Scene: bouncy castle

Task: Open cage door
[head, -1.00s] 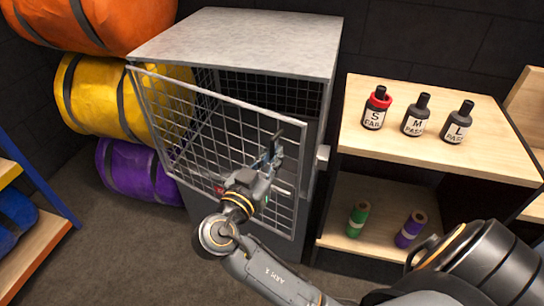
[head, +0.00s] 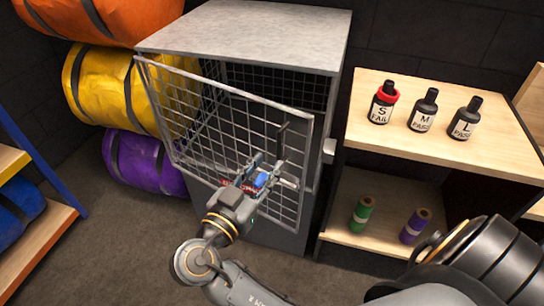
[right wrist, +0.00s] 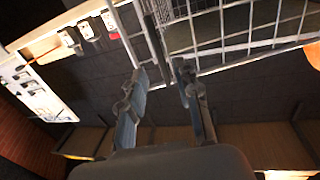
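The cage door (head: 205,120) is a wire mesh panel on the front of the grey cage (head: 245,35). It stands ajar, its right edge swung out from the frame and its left edge at the cage's left side. A dark upright handle (head: 282,139) sits near the door's right edge. My right gripper (head: 268,172) is in front of the door, just below and toward me from the handle. Its fingers are spread and empty. In the right wrist view the gripper (right wrist: 163,92) also shows open, with mesh (right wrist: 240,25) beyond the fingers. My left gripper is out of view.
A wooden shelf unit (head: 445,160) stands right of the cage, with labelled bottles (head: 422,112) on top and a green roll (head: 362,214) and a purple roll (head: 415,226) below. Orange, yellow (head: 100,88) and purple bags are stacked at left. Floor (head: 130,240) in front is clear.

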